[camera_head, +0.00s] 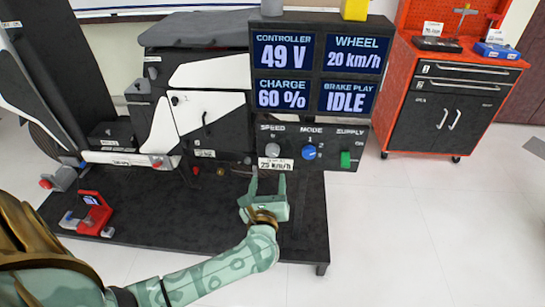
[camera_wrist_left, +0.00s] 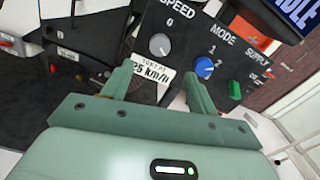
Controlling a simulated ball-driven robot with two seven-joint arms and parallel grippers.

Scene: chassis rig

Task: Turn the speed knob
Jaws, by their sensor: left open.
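The speed knob (camera_head: 272,150) is a light grey dial under the word SPEED on the black control panel (camera_head: 330,164). It also shows in the left wrist view (camera_wrist_left: 160,44), above a white label (camera_wrist_left: 150,72) reading 25 km/h. My left gripper (camera_head: 268,184) is open, with its fingers pointing up toward the panel just below the speed knob. In the left wrist view its two fingertips (camera_wrist_left: 157,78) stand on either side below the knob, apart from it, with nothing between them but the label behind. My right gripper is not in view.
Right of the speed knob are the blue mode knob (camera_head: 309,153) and the green supply switch (camera_head: 345,159). Above, a display (camera_head: 318,70) reads 49 V, 20 km/h, 60 % and IDLE. A red tool cabinet (camera_head: 455,95) stands at right. A red clamp-like tool (camera_head: 97,210) lies on the black platform.

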